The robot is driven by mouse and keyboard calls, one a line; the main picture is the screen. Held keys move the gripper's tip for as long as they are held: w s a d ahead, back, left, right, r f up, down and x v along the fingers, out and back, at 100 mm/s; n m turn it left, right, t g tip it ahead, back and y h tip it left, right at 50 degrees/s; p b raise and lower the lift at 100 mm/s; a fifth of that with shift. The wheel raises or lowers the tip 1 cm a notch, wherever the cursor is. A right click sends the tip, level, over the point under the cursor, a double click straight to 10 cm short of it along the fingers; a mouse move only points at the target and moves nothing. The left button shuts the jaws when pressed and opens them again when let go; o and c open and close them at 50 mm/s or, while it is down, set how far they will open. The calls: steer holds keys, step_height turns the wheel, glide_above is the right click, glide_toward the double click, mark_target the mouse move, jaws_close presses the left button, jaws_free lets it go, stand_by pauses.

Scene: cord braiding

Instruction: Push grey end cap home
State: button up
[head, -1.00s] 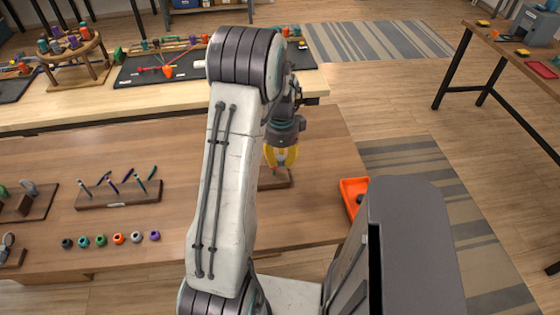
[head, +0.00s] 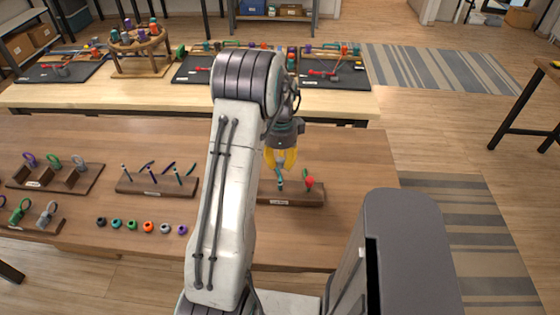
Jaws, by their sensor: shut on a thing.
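My gripper (head: 280,160) points down with yellow fingers over a dark wooden block (head: 298,199). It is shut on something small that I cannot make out. A teal upright piece (head: 280,180) shows just below the fingertips. I cannot tell whether the fingers touch it. A red-topped piece (head: 309,183) stands on the block to the right of the gripper. A grey cap (head: 165,229) lies in a row of small coloured caps on the front left of the table. My arm hides the block's left part.
A wooden rack (head: 156,188) with several cords or pens stands left of my arm. Holders with rings (head: 55,178) stand at the far left. A pale bench (head: 180,97) with black mats lies behind. The brown table (head: 350,150) is clear right of the gripper.

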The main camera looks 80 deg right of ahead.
steer(key=shift+f+b, duration=0.7)
steer(key=shift+f, duration=1.15)
step_height(320, 180, down, 3)
steer(key=b, duration=0.3)
steer(key=shift+r, duration=0.1)
steer(key=shift+b, duration=0.5)
steer(key=shift+o, duration=1)
jaws_close()
steer(key=shift+f, duration=0.4)
